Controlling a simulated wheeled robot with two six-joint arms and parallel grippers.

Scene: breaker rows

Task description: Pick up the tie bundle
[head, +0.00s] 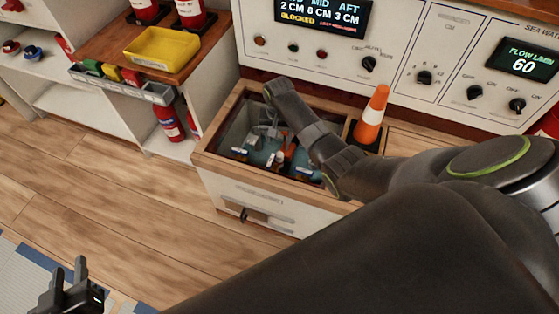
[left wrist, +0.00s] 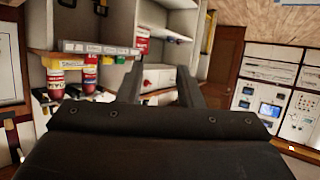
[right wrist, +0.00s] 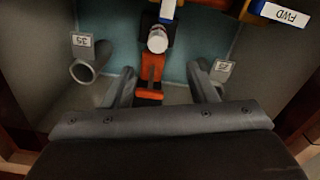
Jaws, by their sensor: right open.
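The open drawer (head: 205,160) holds several small items on a teal bottom. I cannot tell for sure which one is the tie bundle. My right gripper (right wrist: 163,82) is open and points down into the drawer. An orange piece with a dark middle (right wrist: 152,72) lies between its fingers, nearer the left one, with no clear grip on it. A white-capped cylinder (right wrist: 157,40) sits just beyond it. In the head view my right arm hides part of the drawer. My left gripper (head: 68,272) is open and empty, low at the left, away from the drawer.
Grey rings with tags (right wrist: 84,70) stand at the drawer's sides, and a "FWD" label (right wrist: 284,15) is near. An orange cone (head: 372,115) stands right of the drawer. A yellow tray (head: 162,48) sits on the left cabinet. The wooden floor (head: 100,190) at left is clear.

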